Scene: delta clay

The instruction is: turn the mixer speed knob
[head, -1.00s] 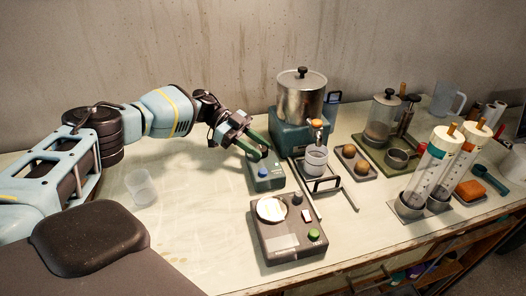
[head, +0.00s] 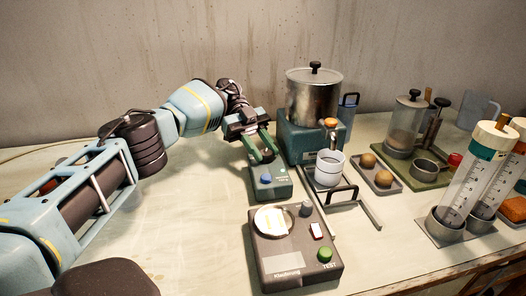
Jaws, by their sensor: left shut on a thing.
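A small teal control box (head: 270,187) with a blue button (head: 265,179) on its front stands on the table near the middle of the head view. My left gripper (head: 264,158) comes down on the back of the box's top with its green fingers. It is shut on the knob there, which the fingers mostly hide, so its turn angle cannot be told. My right gripper is not in view.
A grey box (head: 285,262) with a round dish and a green knob stands in front. A steel pot (head: 313,97) on a teal base stands close behind. A white cup (head: 329,168) on a stand is to the right.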

